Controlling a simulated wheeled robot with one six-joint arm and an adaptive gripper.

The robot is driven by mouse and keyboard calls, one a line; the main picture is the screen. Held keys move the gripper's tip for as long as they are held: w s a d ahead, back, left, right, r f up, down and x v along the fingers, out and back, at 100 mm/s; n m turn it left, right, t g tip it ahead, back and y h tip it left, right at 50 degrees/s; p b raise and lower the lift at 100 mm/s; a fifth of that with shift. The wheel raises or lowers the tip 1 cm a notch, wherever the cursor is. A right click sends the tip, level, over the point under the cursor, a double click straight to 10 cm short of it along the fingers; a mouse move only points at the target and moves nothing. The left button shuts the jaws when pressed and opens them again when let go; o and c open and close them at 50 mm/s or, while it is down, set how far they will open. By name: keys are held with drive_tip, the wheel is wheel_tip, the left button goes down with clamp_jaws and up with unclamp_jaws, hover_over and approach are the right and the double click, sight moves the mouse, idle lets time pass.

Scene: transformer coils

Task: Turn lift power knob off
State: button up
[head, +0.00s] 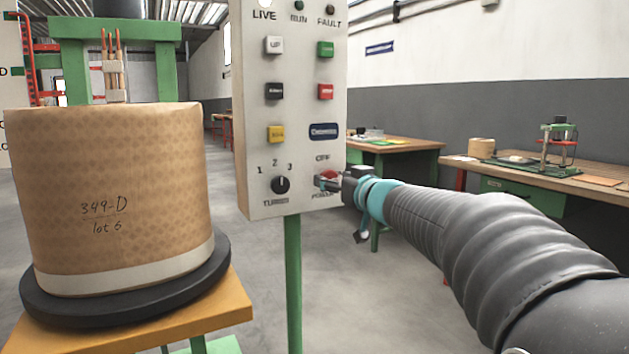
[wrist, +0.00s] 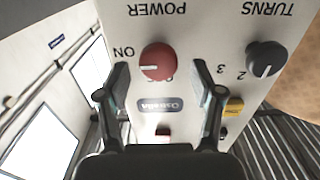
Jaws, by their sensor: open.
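The red power knob (wrist: 160,62) sits on the white control panel (head: 296,120), beside the ON and POWER lettering. Its white pointer line faces ON in the wrist view, which shows the panel upside down. In the head view the red knob (head: 327,174) is partly hidden by my gripper (head: 330,183), at the panel's lower right. In the wrist view my gripper (wrist: 163,84) is open, with one finger on each side of the knob. Gaps show between the fingers and the knob.
A black turns knob (head: 281,184) sits left of the power knob. Several push buttons are above. A large tan coil (head: 110,200) stands on a black disc at left. Workbenches (head: 560,183) stand behind at right.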

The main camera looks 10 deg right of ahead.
drive_tip(key=shift+x, duration=1.25)
drive_tip(key=shift+c, duration=0.2)
